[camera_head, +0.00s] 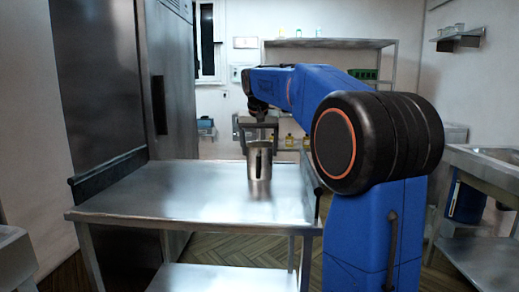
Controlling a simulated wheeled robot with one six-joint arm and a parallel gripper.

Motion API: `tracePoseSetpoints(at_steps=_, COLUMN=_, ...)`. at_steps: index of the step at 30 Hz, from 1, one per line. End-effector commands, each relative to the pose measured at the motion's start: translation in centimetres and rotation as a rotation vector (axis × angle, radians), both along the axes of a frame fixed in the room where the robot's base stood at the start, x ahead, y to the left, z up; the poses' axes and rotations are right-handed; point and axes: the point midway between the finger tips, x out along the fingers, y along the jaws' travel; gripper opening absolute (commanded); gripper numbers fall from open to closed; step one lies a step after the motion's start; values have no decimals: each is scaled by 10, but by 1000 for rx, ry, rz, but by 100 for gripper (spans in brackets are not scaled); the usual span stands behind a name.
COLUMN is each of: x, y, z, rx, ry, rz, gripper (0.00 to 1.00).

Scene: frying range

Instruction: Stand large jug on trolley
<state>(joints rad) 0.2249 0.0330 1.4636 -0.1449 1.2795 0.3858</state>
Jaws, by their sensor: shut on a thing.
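The large jug (259,172) is a tall, shiny steel vessel, upright in the middle of the view. My gripper (259,138) comes down from above and is shut on the jug near its rim; the fingertips are small and hard to make out. The jug is over the flat steel top of the trolley (170,195), towards its right side. A dark patch shows right below the jug on the steel; I cannot tell whether its base touches the top.
A tall steel cabinet (110,80) stands at the left, behind the trolley. A wall rack (335,43) with bottles and a green crate (362,74) is at the back. A steel sink counter (485,165) is at the right. Most of the trolley top is clear.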

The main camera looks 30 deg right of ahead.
Motion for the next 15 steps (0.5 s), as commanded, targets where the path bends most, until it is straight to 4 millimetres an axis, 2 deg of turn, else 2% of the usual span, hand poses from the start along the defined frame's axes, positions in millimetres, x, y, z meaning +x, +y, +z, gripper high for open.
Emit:
tracePoseSetpoints(at_steps=3, x=0, y=0, z=-1, rx=-1, ry=-1, rz=0, gripper=16)
tracePoseSetpoints(at_steps=4, x=0, y=0, z=-1, rx=0, ry=0, rz=0, gripper=85)
tracePoseSetpoints(at_steps=5, x=0, y=0, z=-1, rx=0, ry=0, rz=0, gripper=92)
tracePoseSetpoints(at_steps=6, x=0, y=0, z=-1, rx=0, ry=0, rz=0, gripper=97)
tracePoseSetpoints(at_steps=15, x=0, y=0, z=0, rx=0, ry=0, rz=0, gripper=97)
